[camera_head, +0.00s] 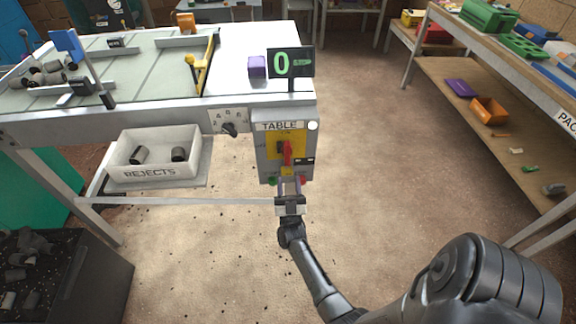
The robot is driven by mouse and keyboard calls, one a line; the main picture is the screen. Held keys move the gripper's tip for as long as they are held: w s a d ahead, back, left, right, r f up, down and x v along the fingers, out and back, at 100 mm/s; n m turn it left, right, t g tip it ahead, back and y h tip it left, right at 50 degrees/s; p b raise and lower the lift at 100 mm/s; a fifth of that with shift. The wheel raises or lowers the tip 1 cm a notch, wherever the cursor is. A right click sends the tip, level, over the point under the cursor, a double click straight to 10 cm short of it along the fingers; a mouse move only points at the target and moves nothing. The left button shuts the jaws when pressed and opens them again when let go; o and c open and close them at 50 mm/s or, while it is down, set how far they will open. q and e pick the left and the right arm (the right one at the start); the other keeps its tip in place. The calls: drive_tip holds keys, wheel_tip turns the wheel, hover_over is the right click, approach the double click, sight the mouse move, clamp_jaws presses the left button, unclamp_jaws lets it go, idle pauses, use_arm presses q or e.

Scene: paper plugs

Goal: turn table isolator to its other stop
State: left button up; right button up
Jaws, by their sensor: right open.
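The table isolator is a red handle (287,152) on a yellow plate (273,146). It is on a grey box labelled TABLE (262,160) at the table's front right corner. The red handle stands roughly upright. My right gripper (290,184) is open just below the handle, its fingers pointing up at the lower part of the box. I cannot tell whether a finger touches the box. Green and red spots at the bottom of the box are partly hidden by the fingers. My left gripper is not in view.
A dial (230,128) sits left of the box. A display reading 0 (291,63) and a purple block (257,67) are above. A REJECTS tray (152,173) with dark plugs hangs at left. A shelf (470,120) stands right; the floor between is clear.

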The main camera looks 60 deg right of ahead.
drive_tip(key=shift+v, duration=2.8)
drive_tip(key=w+a+f+n+g+y, duration=0.3)
drive_tip(key=w+f+y, duration=0.6)
drive_tip(key=y, duration=0.7)
drive_tip(key=s+a+r+n+g+y+p, duration=0.3)
drive_tip(key=s+a+r+n+p, duration=0.1)
drive_tip(key=s+a+r, duration=0.5)
drive_tip(key=s+a+r+n+g+y+p, duration=0.3)
drive_tip(key=s+a+r+n+p, duration=0.2)
drive_tip(key=s+a+r, duration=0.45)
drive_tip(key=s+r+n+g+p, duration=0.1)
drive_tip(key=s+r+g+p, duration=0.15)
drive_tip(key=s+p, duration=0.55)
wheel_tip(320, 180, up, 37)
drive_tip(key=p, duration=3.5)
drive_tip(key=shift+s+a+y, duration=0.2)
drive_tip(key=shift+a+y, duration=0.05)
drive_tip(key=shift+y, duration=0.05)
